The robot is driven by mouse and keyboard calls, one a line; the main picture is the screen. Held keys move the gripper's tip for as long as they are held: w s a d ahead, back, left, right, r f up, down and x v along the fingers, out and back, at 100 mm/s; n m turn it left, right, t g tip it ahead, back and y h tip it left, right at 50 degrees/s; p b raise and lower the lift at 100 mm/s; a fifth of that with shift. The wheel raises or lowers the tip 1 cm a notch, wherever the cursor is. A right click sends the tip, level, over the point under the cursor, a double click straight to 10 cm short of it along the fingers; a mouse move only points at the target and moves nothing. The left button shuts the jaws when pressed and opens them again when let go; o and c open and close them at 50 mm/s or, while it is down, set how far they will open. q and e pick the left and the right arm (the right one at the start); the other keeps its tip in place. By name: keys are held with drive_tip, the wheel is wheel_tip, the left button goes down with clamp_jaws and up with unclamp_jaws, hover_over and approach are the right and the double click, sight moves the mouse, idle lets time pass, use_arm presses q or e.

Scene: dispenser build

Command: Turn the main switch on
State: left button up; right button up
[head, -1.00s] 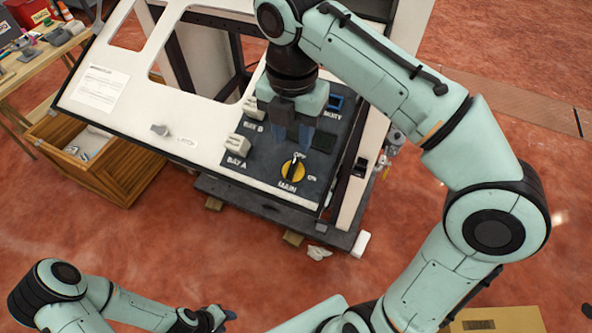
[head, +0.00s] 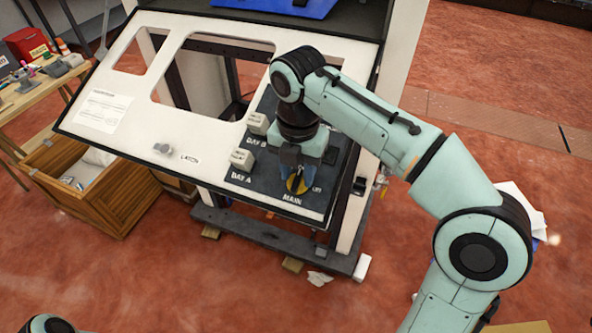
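The main switch (head: 297,186) is a round yellow dial with a dark handle, on the dark control panel (head: 262,193) above the label MAIN. The fingers and wrist hide the dial's upper part and the OFF mark, so contact and the handle's exact angle cannot be told. The ON mark shows at the dial's right. Whether the fingers are open or shut is not clear. My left gripper is out of view.
Two pale switches, BAY A (head: 243,159) and BAY B (head: 258,123), stand to the left of my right gripper. A latch knob (head: 162,148) is on the white front panel (head: 200,135). A wooden crate (head: 125,200) stands on the floor at the left.

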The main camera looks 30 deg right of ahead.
clamp_jaws()
